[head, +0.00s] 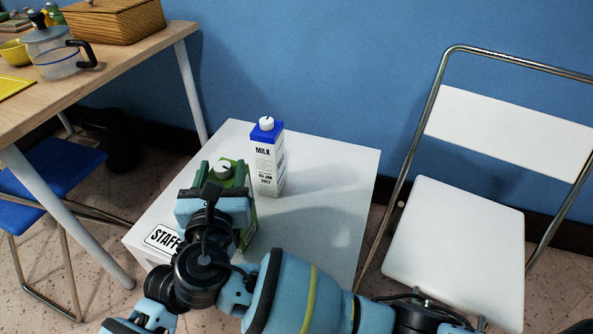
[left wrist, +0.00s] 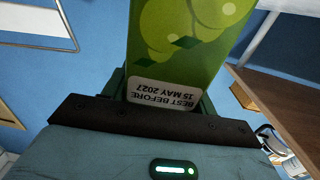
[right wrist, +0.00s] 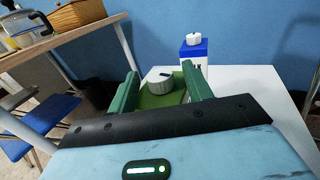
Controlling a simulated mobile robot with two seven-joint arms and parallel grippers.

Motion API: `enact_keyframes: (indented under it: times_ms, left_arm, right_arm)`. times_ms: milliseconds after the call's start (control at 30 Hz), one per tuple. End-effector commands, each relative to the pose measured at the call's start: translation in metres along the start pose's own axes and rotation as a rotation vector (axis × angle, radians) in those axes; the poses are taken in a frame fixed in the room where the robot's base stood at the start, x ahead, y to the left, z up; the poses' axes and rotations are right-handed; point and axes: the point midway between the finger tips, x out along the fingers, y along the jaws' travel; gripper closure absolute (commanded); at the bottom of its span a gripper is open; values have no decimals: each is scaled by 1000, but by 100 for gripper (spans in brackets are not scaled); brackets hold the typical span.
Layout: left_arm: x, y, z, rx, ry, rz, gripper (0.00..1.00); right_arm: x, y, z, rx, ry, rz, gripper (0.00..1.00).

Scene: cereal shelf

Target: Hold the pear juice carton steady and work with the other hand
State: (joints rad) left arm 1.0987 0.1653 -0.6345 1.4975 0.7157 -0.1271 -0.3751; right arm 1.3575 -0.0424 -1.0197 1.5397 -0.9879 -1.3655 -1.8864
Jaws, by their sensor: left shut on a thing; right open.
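The pear juice carton (head: 249,217) is green with a white cap (head: 222,170) and stands upright at the small white table, mostly hidden in the head view by my right gripper. In the left wrist view, the carton (left wrist: 185,45) shows pears and an upside-down best-before label. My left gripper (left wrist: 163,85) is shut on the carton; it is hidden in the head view. My right gripper (head: 221,172) is open above the carton's top. In the right wrist view its fingers stand on either side of the cap (right wrist: 157,82), with gaps visible.
A blue and white milk carton (head: 268,158) stands close behind the pear juice on the white table (head: 335,160). A "STAFF" sign (head: 163,238) lies at the left edge. A white chair (head: 455,235) is right; a wooden table (head: 110,60) is left. The table's right side is clear.

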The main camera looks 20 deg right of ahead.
Motion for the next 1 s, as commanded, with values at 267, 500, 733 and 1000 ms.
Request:
enact_keyframes:
  times_ms: [267,500,733,1000]
  left_arm:
    - [0,0,1,1,-2,-1,70]
    - [0,0,1,0,-2,0,70]
    - [0,0,1,0,-2,0,70]
    - [0,0,1,0,-2,0,70]
  right_arm:
    - [1,-5,1,-3,-5,221,50]
    - [3,-8,1,-6,-6,416,50]
    - [4,-10,1,-6,-6,609,50]
    - [6,-12,0,-3,-3,800,50]
